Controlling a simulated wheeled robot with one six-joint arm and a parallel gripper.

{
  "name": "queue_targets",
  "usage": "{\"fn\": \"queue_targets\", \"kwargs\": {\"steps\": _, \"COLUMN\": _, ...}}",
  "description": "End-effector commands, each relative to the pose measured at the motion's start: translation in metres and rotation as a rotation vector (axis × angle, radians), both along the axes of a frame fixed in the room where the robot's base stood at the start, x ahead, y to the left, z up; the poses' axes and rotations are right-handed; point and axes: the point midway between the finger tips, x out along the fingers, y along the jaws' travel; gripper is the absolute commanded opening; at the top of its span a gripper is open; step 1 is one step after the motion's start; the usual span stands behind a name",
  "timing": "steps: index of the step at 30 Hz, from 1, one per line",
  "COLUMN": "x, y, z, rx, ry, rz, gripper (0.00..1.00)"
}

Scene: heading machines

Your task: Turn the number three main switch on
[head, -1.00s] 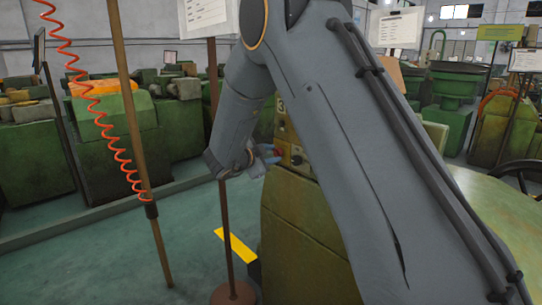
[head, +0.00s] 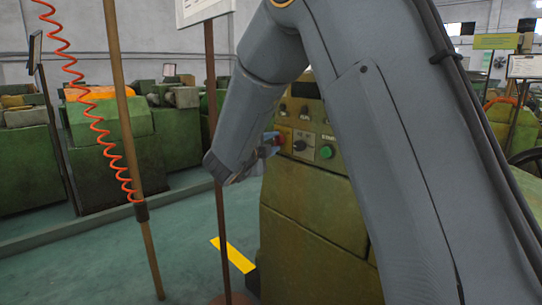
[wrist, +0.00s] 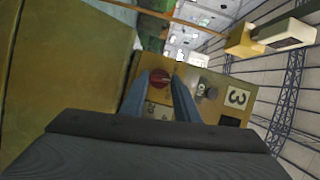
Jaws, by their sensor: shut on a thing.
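The number three machine's control panel (head: 300,165) is yellow-green and partly hidden by my arm in the head view. A red switch knob (wrist: 159,76) sits on the panel, and its edge shows in the head view (head: 279,140). My gripper (wrist: 160,80) has its two blue-grey fingers on either side of the red knob and is shut on it. The gripper also shows at the panel's left edge in the head view (head: 268,148). The knob's exact turn angle cannot be told.
A green start button (head: 326,152) and a black selector (head: 300,145) sit beside the red knob. A brown pole (head: 216,170) stands close left of my gripper. A wooden pole (head: 130,150) with a red coiled hose (head: 85,95) stands farther left.

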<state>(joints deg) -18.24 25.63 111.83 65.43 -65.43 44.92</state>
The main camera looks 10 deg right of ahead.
Motion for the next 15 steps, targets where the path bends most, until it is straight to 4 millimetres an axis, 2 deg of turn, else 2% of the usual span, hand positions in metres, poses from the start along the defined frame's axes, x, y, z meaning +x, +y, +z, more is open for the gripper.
{"fn": "queue_targets", "kwargs": {"steps": 1, "x": 0.0011, "y": 0.0005, "z": -0.0079, "rx": 0.017, "ry": -0.027, "rz": 0.001, "gripper": 0.06}}
{"fn": "queue_targets", "kwargs": {"steps": 15, "x": 0.0014, "y": 0.0005, "z": -0.0117, "rx": 0.177, "ry": -0.305, "rz": 0.001, "gripper": 0.06}}
